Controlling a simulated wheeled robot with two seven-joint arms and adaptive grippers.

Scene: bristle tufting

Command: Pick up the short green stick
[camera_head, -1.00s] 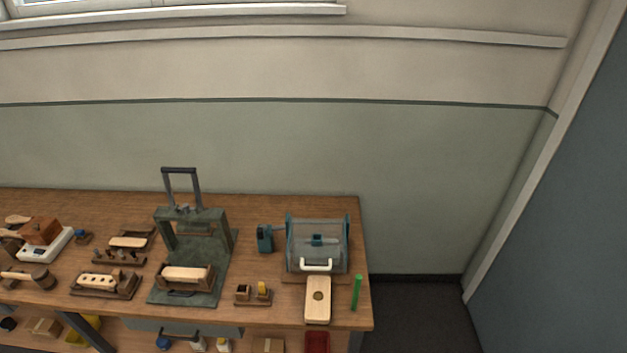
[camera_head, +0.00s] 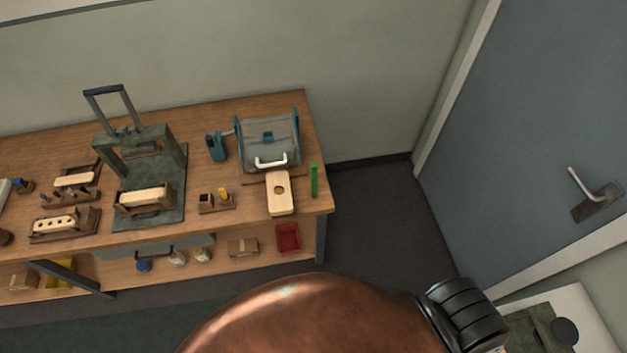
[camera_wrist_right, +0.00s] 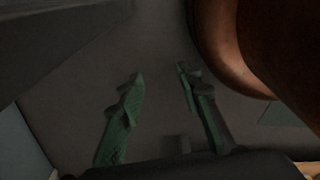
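The short green stick (camera_head: 314,180) stands or lies near the right end of the wooden workbench (camera_head: 245,118) in the head view, just right of a pale wooden block with a round hole (camera_head: 280,193). My right gripper (camera_wrist_right: 160,85) shows in the right wrist view with its two fingers apart and nothing between them, over dark floor. The stick does not show in the right wrist view. My left gripper is not in either view.
A clear-covered box with a white handle (camera_head: 268,142) stands behind the block. A dark green press (camera_head: 140,150) and small wooden holders stand further left. A red bin (camera_head: 288,238) is on the lower shelf. A door (camera_head: 545,120) is at the right.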

